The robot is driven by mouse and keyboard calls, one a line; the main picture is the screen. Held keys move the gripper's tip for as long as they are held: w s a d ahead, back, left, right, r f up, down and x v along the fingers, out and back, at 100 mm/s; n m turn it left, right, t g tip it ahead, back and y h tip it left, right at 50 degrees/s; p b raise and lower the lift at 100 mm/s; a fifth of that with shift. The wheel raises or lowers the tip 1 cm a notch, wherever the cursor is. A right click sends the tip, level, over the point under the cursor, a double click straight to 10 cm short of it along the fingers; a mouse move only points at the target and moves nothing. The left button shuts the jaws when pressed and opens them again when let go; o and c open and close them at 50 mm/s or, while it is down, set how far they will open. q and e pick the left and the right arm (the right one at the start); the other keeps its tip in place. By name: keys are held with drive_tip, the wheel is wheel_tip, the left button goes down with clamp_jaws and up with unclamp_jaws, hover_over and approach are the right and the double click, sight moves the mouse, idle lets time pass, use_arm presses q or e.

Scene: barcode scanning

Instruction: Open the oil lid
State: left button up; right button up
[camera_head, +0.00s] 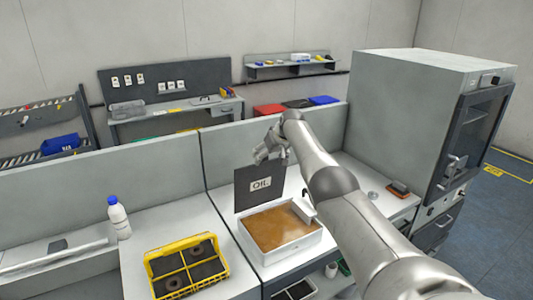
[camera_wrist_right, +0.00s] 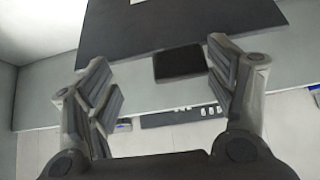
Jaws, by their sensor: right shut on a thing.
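The oil lid (camera_head: 258,188) is a dark grey panel with a white "OIL" label, standing upright at the back of the oil box. The oil box (camera_head: 293,257) is white and open at the top, with brown oil showing inside. My right gripper (camera_head: 268,152) is at the lid's top edge, shut on the lid. In the right wrist view the lid (camera_wrist_right: 125,38) fills the top, with its dark tab (camera_wrist_right: 178,63) between the fingers of my right gripper (camera_wrist_right: 165,85). My left gripper is not in view.
A yellow crate (camera_head: 222,264) with dark compartments and a white bottle with a blue cap (camera_head: 118,218) stand left of the box. A grey partition (camera_head: 230,150) rises behind the lid. A large grey machine (camera_head: 405,120) stands at the right. A brown-and-black item (camera_head: 398,188) lies before it.

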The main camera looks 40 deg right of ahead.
wheel_tip(320, 180, up, 11)
drive_tip(key=s+d, duration=0.1)
drive_tip(key=s, duration=0.1)
drive_tip(key=shift+s, duration=0.25)
idle(0.7)
drive_tip(key=shift+w+d, duration=0.1)
idle(0.3)
drive_tip(key=v, duration=1.2)
